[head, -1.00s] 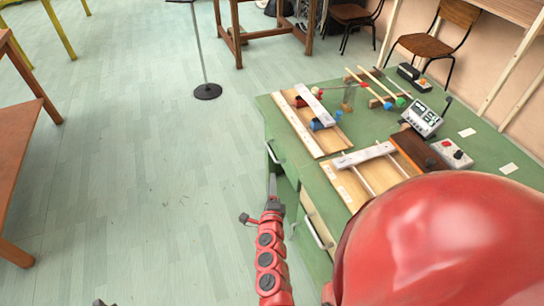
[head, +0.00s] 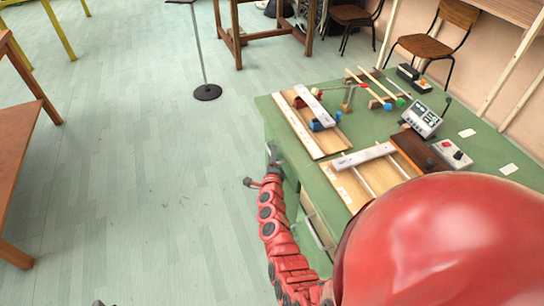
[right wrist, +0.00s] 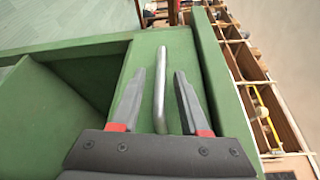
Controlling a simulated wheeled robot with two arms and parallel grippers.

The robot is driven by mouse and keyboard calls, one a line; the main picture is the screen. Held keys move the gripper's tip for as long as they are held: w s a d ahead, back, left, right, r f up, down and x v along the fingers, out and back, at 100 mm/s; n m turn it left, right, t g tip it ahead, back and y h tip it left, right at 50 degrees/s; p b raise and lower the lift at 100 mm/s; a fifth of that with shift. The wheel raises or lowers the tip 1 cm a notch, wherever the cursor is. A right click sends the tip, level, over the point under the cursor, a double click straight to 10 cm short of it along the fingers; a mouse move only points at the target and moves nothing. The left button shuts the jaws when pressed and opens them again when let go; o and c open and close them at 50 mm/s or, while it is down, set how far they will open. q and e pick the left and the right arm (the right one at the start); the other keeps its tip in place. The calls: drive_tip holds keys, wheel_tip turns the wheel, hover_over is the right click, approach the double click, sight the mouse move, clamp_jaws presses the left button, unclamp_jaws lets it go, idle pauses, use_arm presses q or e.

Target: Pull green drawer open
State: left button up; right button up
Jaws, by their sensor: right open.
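The green drawer front (right wrist: 184,50) shows in the right wrist view, with a bent grey metal handle (right wrist: 160,92) on it. My right gripper (right wrist: 160,74) is open. Its two dark fingers lie on either side of the handle in that view, with visible gaps. I cannot tell how deep the fingers reach around it. In the head view my right gripper (head: 272,163) is at the left side of the green desk, near its far corner, and largely hides the handle. I cannot tell how far the drawer stands out.
The green desk top (head: 280,115) carries wooden stringed boards (head: 310,130), a grey meter box (head: 421,118) and mallets. A green recess (right wrist: 55,108) lies left of the fingers in the wrist view. Another drawer handle (head: 312,232) is nearer me.

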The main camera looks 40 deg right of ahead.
clamp_jaws()
idle(1.4)
